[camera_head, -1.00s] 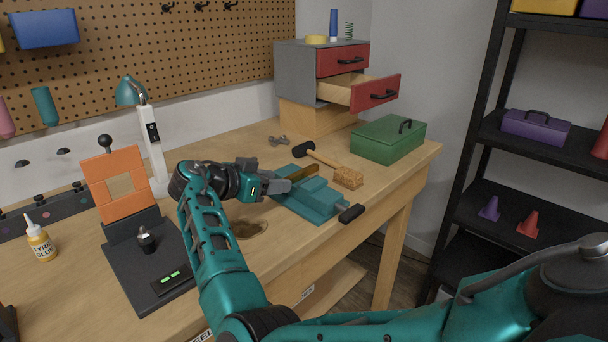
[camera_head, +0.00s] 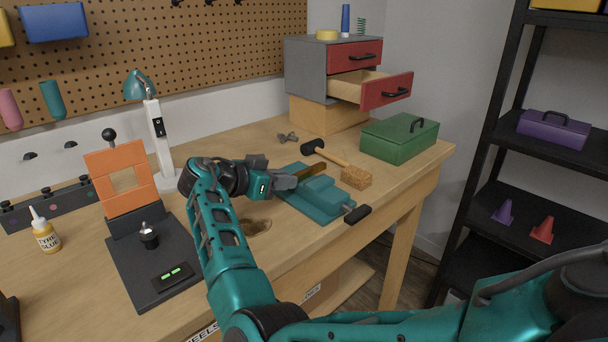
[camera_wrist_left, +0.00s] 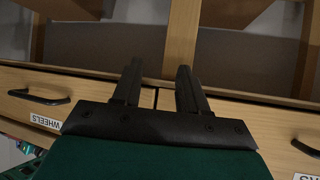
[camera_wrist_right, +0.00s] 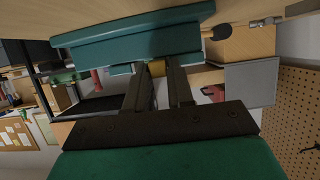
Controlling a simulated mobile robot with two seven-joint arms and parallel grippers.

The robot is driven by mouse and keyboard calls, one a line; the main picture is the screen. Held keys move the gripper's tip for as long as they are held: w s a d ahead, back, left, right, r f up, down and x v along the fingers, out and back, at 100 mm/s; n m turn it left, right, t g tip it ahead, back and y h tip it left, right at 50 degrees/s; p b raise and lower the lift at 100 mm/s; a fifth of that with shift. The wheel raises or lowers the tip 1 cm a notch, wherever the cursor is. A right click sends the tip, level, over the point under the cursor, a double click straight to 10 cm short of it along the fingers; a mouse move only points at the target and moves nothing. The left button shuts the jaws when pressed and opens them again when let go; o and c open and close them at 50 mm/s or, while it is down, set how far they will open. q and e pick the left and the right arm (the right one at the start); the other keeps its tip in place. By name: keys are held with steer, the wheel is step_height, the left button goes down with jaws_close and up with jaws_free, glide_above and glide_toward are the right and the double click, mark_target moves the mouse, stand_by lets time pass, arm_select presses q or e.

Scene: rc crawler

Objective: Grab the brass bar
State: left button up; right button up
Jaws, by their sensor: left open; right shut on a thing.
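The brass bar (camera_head: 314,172) is a short golden piece at the teal vise (camera_head: 318,196) on the workbench. It also shows in the right wrist view (camera_wrist_right: 157,68) between the fingertips, against the vise's teal body. My right gripper (camera_head: 294,180) reaches in over the bench from the left side of the vise and is shut on the bar. I cannot tell whether the vise jaws still touch the bar. My left gripper (camera_wrist_left: 158,82) shows only in the left wrist view. It is open and empty in front of the bench drawers.
A mallet (camera_head: 335,160) lies behind the vise, beside a cork-coloured block (camera_head: 356,177). A green toolbox (camera_head: 399,140) and a cabinet with an open red drawer (camera_head: 386,91) stand further back. A black stand with an orange frame (camera_head: 122,178) is at left. A black shelf rises at right.

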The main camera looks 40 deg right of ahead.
jaws_close()
steer(key=shift+r, duration=0.1)
